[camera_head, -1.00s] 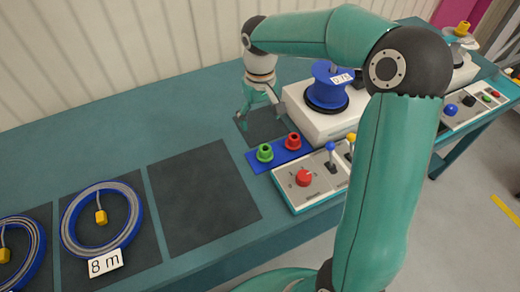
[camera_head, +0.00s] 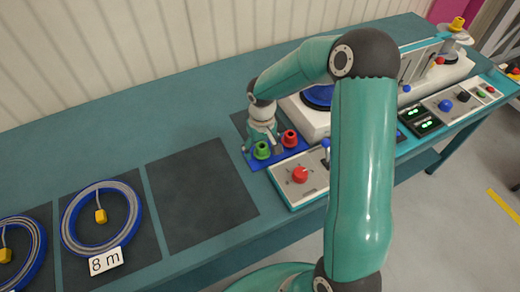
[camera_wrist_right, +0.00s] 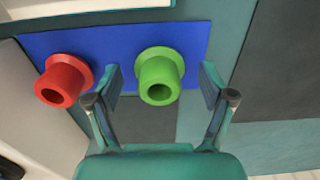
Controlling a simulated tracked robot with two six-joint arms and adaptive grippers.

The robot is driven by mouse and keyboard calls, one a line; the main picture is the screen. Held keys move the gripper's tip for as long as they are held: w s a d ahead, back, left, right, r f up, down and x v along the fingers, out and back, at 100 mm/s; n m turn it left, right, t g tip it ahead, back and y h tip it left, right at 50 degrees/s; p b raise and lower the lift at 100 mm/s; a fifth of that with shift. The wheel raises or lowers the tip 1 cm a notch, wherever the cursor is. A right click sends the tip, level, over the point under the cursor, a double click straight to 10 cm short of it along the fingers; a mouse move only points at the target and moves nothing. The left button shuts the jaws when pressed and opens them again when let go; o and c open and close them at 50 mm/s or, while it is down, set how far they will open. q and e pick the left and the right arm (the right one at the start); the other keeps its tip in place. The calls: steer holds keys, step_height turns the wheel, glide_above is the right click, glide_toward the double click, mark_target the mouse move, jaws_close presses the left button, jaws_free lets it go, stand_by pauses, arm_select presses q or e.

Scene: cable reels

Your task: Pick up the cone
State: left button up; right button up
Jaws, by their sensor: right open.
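The cones are a green one (camera_head: 262,150) and a red one (camera_head: 290,138), side by side on a blue mat (camera_head: 263,164) in the head view. In the right wrist view the green cone (camera_wrist_right: 159,76) stands between the fingertips of my right gripper (camera_wrist_right: 160,82). The fingers are open with a gap on each side of it. The red cone (camera_wrist_right: 63,80) is outside the fingers, to the left. In the head view my right gripper (camera_head: 262,141) is over the mat, just behind the green cone. My left gripper is not in view.
A control box with a red knob (camera_head: 300,174) stands just in front of the mat. A white machine with a blue reel (camera_head: 318,97) is behind and right. A cable coil labelled 8 m (camera_head: 101,216) lies at the left. A dark empty pad (camera_head: 200,197) lies between.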

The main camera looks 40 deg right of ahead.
steer(key=shift+f, duration=0.3)
steer(key=c, duration=1.3)
steer(key=shift+o, duration=0.2)
steer(key=shift+r, duration=0.1)
step_height(320, 180, up, 20)
steer(key=o, duration=0.5)
steer(key=c, duration=0.5)
